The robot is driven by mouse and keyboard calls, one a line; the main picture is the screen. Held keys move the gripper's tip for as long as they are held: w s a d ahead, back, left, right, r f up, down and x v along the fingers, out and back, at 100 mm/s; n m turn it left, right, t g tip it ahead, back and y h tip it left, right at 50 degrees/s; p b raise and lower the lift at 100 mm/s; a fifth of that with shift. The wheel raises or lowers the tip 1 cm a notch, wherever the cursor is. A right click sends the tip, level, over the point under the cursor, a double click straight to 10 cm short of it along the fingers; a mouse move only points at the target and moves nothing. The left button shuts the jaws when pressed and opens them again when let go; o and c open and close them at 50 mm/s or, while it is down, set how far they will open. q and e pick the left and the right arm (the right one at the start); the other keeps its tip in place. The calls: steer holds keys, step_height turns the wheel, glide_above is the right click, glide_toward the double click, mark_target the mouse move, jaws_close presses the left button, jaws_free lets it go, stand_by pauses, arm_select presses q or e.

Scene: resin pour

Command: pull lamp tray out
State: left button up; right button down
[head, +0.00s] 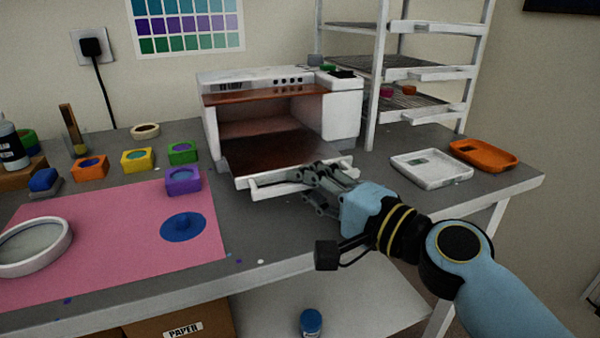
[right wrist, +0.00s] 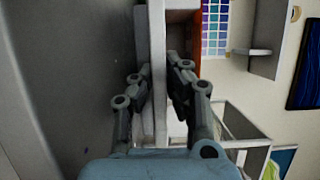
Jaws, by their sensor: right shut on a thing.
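The lamp (head: 280,105) is a white box-shaped unit with an open front and a reddish-brown inside, standing at the back middle of the grey table in the head view. Its tray (head: 262,154) sticks out at the front, with a dark brown floor and a white front bar. My right gripper (head: 318,176) is shut on the right part of the tray's front bar. In the right wrist view the white bar (right wrist: 158,75) runs between the two fingers. The inside of the tray looks empty. My left gripper is not in view.
A pink mat (head: 110,240) with a purple mold (head: 183,181) and a blue disc (head: 183,226) lies left of the tray. A white tray (head: 432,170) and an orange tray (head: 484,154) lie at the right. A wire rack (head: 410,98) stands behind. Grey table is clear before the lamp.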

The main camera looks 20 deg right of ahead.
steer(key=shift+f, duration=0.2)
steer(key=c, duration=1.3)
jaws_free()
steer(key=shift+w, duration=0.1)
steer(key=shift+r, duration=0.1)
steer(key=shift+s+d, duration=0.15)
steer(key=shift+s, duration=0.2)
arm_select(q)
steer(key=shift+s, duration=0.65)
arm_select(e)
steer(key=v, duration=1.1)
steer(key=shift+s+d, duration=0.1)
steer(key=shift+s, duration=0.05)
